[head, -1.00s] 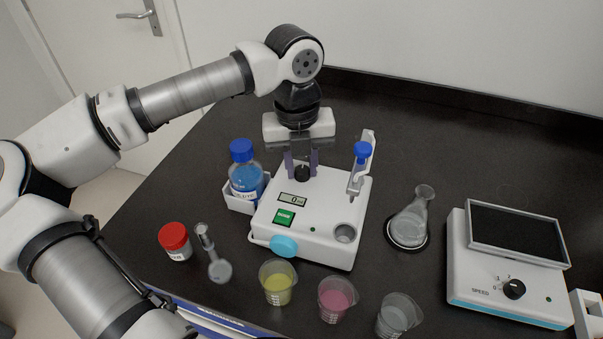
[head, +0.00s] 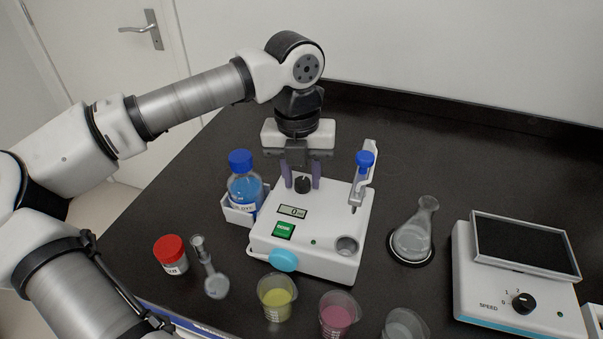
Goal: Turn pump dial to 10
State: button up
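The white pump unit (head: 325,222) stands on the dark bench. Its small black dial (head: 302,184) sits near the back edge of its top. The display (head: 292,211) in front of the dial appears to read 0, and a green button (head: 283,231) lies below it. My gripper (head: 302,176) points down over the back of the pump, with one purple finger on each side of the dial. The fingers are apart, with a visible gap between them and the dial. Whether the fingertips touch the pump top is hard to tell.
A blue-capped bottle (head: 243,190) stands close left of the pump. A blue-capped tube in a holder (head: 362,178) rises at its right. Beakers (head: 277,299) stand in front, a flask (head: 413,236) and a stirrer (head: 515,280) to the right. The bench behind is clear.

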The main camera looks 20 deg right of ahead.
aim_at(298, 181)
jog(key=shift+o, duration=1.2)
jog(key=shift+r, duration=0.1)
notch_tip(298, 181, up, 14)
jog(key=shift+w+a+f+b, duration=0.15)
jog(key=shift+a+f+b, duration=0.05)
jog(key=shift+a+b, duration=0.2)
